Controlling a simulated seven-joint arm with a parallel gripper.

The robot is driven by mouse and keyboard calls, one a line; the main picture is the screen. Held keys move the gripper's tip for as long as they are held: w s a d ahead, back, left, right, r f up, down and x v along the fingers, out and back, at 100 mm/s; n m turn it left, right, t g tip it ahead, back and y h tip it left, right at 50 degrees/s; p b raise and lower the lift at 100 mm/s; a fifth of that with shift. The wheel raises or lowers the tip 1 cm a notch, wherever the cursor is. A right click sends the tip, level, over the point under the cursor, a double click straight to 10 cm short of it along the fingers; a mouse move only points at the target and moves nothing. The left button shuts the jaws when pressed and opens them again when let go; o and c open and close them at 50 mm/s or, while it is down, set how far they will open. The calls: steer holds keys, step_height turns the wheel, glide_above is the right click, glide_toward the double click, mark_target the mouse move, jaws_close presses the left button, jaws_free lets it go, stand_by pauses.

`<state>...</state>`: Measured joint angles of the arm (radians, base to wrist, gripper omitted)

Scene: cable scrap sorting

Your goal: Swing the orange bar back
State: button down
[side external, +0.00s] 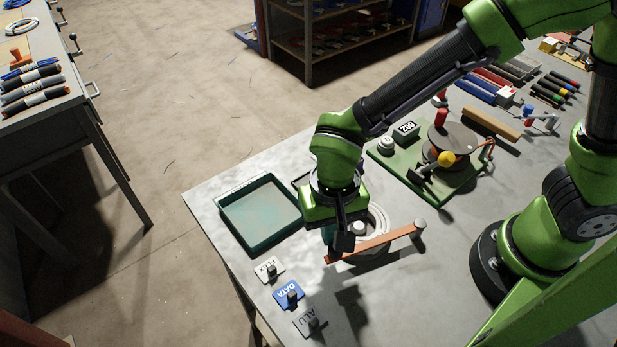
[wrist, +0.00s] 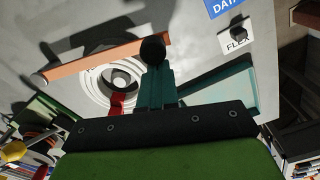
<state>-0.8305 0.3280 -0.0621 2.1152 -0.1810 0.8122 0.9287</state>
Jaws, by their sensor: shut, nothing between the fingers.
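The orange bar (side external: 385,240) lies across the near side of a white cable coil (side external: 380,217). Its right end meets a grey upright post (side external: 419,225); its left end is free. In the wrist view the orange bar (wrist: 95,62) runs beside the coil (wrist: 95,97). My gripper (side external: 343,242) is shut and empty, pointing down by the bar's free end. In the wrist view its dark fingertip (wrist: 152,51) overlaps the bar near that end. I cannot tell whether they touch. My gripper hides part of the coil in the side view.
A teal tray (side external: 258,212) stands to the left. Tags marked FLEX (side external: 268,269), DATA (side external: 289,294) and ALU (side external: 310,321) lie along the front edge. A green board (side external: 405,178) with a cable spool (side external: 452,141) stands behind. The table right of the tags is clear.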

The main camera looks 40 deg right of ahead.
steer(key=s, duration=0.1)
steer(key=s+a, duration=0.1)
steer(key=s, duration=0.1)
steer(key=shift+s+a, duration=0.1)
steer(key=shift+s, duration=0.1)
steer(key=shift+s+a, duration=0.2)
steer(key=shift+s, duration=1.1)
steer(key=shift+w, duration=0.6)
steer(key=shift+r, duration=0.2)
steer(key=shift+w+d+r, duration=0.1)
steer(key=shift+r, duration=1.3)
steer(key=shift+w+r, duration=0.1)
steer(key=shift+r, duration=1.3)
